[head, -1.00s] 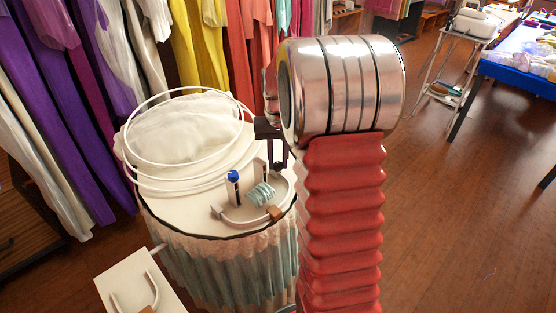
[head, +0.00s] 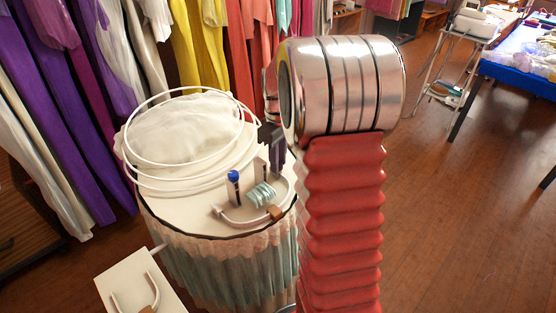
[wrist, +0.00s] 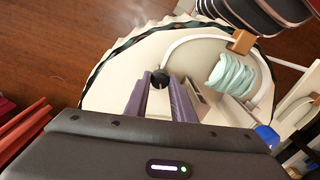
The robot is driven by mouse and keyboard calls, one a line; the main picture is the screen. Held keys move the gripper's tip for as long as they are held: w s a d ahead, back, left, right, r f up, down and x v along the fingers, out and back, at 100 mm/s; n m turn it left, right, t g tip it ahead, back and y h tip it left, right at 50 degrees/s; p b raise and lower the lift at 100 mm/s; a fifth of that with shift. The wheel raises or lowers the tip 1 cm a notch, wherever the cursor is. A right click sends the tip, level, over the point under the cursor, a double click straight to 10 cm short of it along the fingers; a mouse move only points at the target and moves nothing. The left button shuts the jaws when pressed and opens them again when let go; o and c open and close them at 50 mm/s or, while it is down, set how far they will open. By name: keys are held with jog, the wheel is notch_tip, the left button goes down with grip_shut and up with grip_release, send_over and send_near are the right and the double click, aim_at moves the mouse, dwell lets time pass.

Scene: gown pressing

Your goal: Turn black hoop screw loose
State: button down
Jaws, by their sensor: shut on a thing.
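The black hoop screw (wrist: 160,78) shows in the wrist view as a small dark round knob near the rim of the round white top. My gripper (wrist: 160,88) has its two purple fingers on either side of the screw, shut on it. In the head view my gripper (head: 277,150) reaches down to the right part of the top, partly behind my arm. The screw is hidden there. A blue-headed screw (head: 233,176) stands to the left, with its blue head (wrist: 267,135) at the lower right of the wrist view.
A pale teal coil (head: 262,194) and a curved white rod with a brown block (head: 275,213) lie near the gripper. White hoops (head: 150,180) and bunched white cloth (head: 190,130) cover the back left of the top. Hanging gowns (head: 190,50) stand close behind.

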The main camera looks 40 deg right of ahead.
jog(key=shift+d+n, duration=0.1)
jog(key=shift+n, duration=0.8)
jog(key=c, duration=1.5)
grip_release()
jog(key=shift+r, duration=0.1)
notch_tip(320, 180, up, 14)
jog(key=shift+f, duration=0.25)
